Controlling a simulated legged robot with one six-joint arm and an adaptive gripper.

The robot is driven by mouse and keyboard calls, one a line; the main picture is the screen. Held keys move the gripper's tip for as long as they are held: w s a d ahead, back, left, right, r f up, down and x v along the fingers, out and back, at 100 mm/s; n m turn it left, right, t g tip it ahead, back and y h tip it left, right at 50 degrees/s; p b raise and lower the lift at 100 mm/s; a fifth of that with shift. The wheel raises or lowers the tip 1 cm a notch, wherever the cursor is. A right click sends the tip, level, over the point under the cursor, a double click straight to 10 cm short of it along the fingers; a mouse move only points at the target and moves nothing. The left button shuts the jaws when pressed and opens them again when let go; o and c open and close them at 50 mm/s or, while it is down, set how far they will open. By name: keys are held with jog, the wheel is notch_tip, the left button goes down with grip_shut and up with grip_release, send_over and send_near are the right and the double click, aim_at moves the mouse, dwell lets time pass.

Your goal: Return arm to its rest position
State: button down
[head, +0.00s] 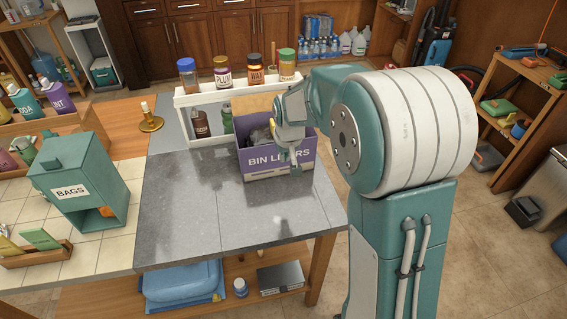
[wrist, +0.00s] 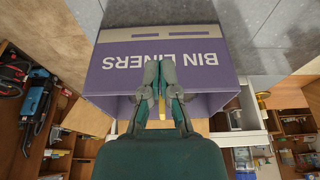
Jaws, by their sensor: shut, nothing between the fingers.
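My gripper (head: 293,160) is shut and empty, with its fingers in front of the purple bin liners box (head: 279,164) on the grey worktop (head: 190,208). In the wrist view my gripper (wrist: 160,72) shows with its fingertips together over the face of the box (wrist: 205,45), which appears upside down. I cannot tell whether the fingertips touch the box. In the head view my arm is folded, reaching from the right over the worktop's right side. The box is open at the top and holds something dark, partly hidden by my gripper.
A white rack (head: 180,104) with several jars and bottles stands behind the box. A green bags dispenser (head: 82,178) stands on the left tiled part, with a brass holder (head: 150,122) behind it. The front of the grey worktop is clear. A wooden shelf (head: 515,105) stands at right.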

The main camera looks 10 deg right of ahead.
jog(key=s+r+t, duration=0.1)
jog(key=s+r, duration=1)
jog(key=s, duration=0.2)
jog(key=s+r+t, duration=0.1)
jog(key=s+r, duration=0.1)
jog(key=s, duration=1.3)
jog(key=shift+s+d+r, duration=0.15)
jog(key=shift+d+r, duration=0.15)
dwell(1.8)
